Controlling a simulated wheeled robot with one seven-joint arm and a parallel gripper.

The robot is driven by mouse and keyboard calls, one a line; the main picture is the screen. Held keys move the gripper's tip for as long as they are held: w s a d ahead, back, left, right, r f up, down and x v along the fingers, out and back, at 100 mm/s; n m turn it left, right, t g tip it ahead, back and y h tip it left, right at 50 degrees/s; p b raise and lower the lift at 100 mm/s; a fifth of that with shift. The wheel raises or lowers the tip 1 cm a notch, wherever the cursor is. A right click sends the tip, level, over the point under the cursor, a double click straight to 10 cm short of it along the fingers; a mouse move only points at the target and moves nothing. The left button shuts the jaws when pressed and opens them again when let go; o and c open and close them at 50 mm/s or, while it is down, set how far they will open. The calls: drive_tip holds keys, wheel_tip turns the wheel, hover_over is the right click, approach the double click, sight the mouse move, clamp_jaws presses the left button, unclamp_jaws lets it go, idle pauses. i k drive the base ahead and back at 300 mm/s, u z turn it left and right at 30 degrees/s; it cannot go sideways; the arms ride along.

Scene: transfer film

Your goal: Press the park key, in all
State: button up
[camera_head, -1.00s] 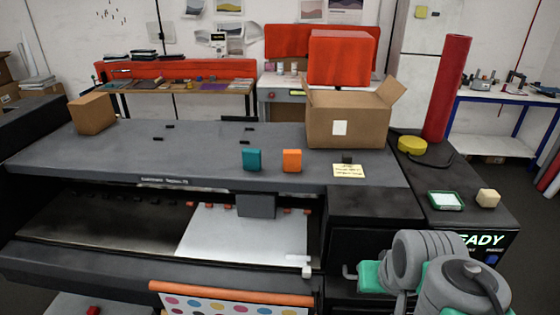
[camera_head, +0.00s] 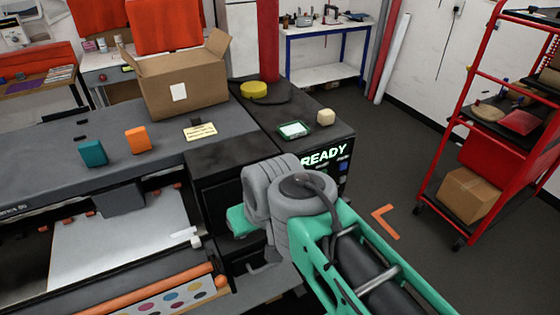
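A large dark printer (camera_head: 55,165) stands at the left. At its right end a black control panel shows a lit READY display (camera_head: 324,155). A blue key (camera_head: 343,167) and small pale marks show below the display. The key labels are too small to read, so I cannot tell which one is the park key. My grey and green arm stands in front of the panel's lower left part and hides some of it. My gripper's fingertips are not seen; a green part of my arm shows at the left of the grey joint.
On the printer top are an open cardboard box (camera_head: 182,80), a teal block (camera_head: 93,153), an orange block (camera_head: 138,140), a yellow note (camera_head: 199,132), a green-rimmed tray (camera_head: 294,130) and a beige cube (camera_head: 326,117). A red shelf cart (camera_head: 450,165) stands right.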

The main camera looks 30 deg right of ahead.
sight(342, 166)
drive_tip(key=z, duration=1.25)
